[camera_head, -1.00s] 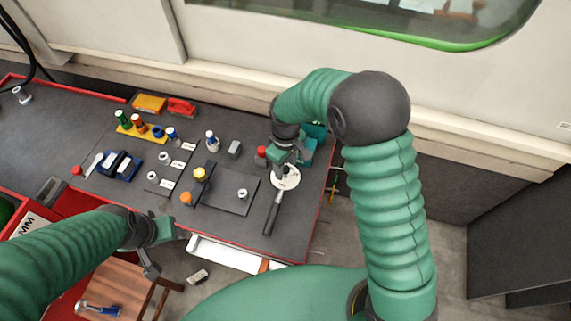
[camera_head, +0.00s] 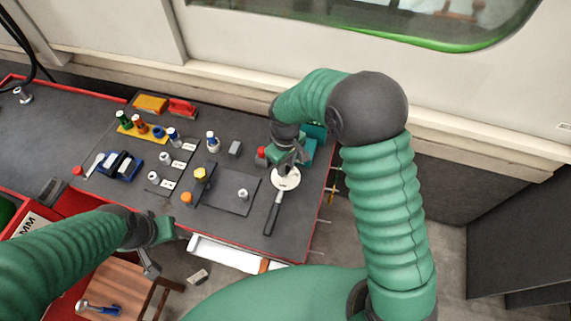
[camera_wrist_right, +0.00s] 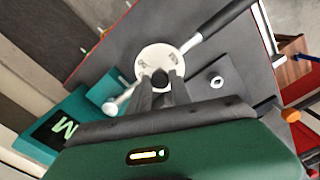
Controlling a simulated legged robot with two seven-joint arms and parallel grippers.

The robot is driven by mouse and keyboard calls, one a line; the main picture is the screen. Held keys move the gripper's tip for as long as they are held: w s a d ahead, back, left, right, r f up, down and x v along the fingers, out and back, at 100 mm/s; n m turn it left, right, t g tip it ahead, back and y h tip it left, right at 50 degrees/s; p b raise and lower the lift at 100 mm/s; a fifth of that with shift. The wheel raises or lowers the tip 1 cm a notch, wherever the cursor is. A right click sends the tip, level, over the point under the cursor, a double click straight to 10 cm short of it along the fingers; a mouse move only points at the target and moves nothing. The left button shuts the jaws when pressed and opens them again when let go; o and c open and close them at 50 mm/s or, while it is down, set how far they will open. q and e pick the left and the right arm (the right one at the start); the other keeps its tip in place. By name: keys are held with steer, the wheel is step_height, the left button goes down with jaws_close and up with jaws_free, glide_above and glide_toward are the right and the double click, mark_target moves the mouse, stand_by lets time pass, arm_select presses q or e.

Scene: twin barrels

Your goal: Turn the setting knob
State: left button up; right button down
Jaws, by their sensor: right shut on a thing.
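The round white dial (camera_head: 287,181) lies at the right end of the dark bench top, with a long black handle (camera_head: 272,214) reaching out from it. In the right wrist view the dial (camera_wrist_right: 153,58) shows small dark markings, and a dark round knob (camera_wrist_right: 160,78) sits at its middle. My right gripper (camera_wrist_right: 162,86) is shut on this knob, with its two fingers on either side. In the head view my right gripper (camera_head: 287,166) covers the knob. My left gripper (camera_head: 163,248) is open and empty in front of the bench's front edge.
A dark plate (camera_head: 228,190) with a silver knob lies left of the dial. A yellow knob (camera_head: 200,173) and an orange knob (camera_head: 186,198) are farther left. A teal box (camera_head: 309,147) stands close behind my right gripper. A wooden stool (camera_head: 122,282) is at lower left.

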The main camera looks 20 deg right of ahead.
steer(key=m+p, duration=0.1)
steer(key=m, duration=0.2)
steer(key=shift+p, duration=0.3)
steer(key=shift+m+p, duration=0.6)
steer(key=shift+m, duration=1.3)
steer(key=c, duration=1.2)
jaws_free()
steer(key=shift+o, duration=0.2)
step_height(320, 180, up, 17)
steer(key=shift+f, duration=0.15)
